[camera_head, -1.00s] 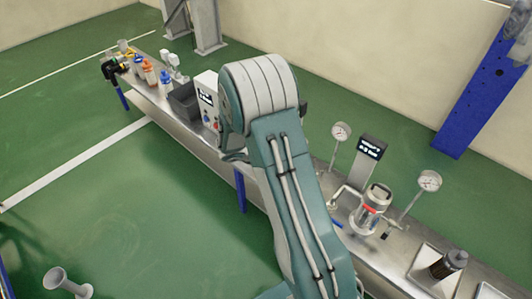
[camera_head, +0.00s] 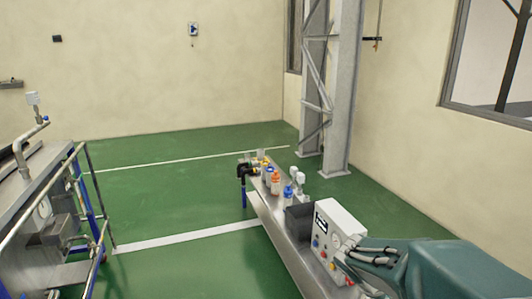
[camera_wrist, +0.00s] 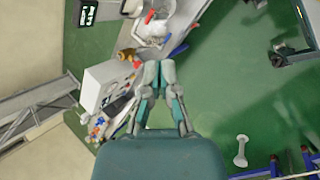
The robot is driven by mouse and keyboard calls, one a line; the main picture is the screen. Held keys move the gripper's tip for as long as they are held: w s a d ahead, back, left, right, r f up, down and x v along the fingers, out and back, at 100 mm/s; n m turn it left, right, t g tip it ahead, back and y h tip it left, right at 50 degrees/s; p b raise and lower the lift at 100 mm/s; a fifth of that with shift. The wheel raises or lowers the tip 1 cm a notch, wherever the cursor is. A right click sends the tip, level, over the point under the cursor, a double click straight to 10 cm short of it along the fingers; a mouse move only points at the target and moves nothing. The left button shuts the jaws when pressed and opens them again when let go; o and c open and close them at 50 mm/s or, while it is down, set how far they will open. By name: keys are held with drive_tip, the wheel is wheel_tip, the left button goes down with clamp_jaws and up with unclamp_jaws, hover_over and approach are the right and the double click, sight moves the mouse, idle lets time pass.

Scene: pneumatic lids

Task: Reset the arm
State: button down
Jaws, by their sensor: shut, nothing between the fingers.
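My gripper (camera_wrist: 158,72) shows in the wrist view with its two grey-and-teal fingers together at the tips and nothing between them. It hangs over the scene near the metal bench (camera_wrist: 185,22). A clear vessel with a red handle (camera_wrist: 152,30) is on the bench ahead of the fingertips, apart from them as far as I can tell. My teal arm (camera_head: 440,268) fills the lower right of the head view.
The bench (camera_head: 262,205) carries a white control box (camera_head: 335,238), a dark grey bin (camera_head: 299,222) and several bottles. A steel column (camera_head: 345,90) stands behind it. Another metal station (camera_head: 45,215) is at the left. Green floor (camera_head: 180,190) between them is clear.

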drive_tip(key=s+a+r+m+t+y, duration=0.1)
drive_tip(key=s+a+r+m+y, duration=0.2)
drive_tip(key=s, duration=0.5)
drive_tip(key=s+a+r+m+t+y, duration=0.2)
drive_tip(key=s+a+r+m+y, duration=0.1)
drive_tip(key=s+a+r+m, duration=0.3)
drive_tip(key=s+a+m, duration=0.1)
drive_tip(key=s+a, duration=0.1)
drive_tip(key=shift+s+m+y, duration=0.3)
drive_tip(key=shift+s, duration=0.1)
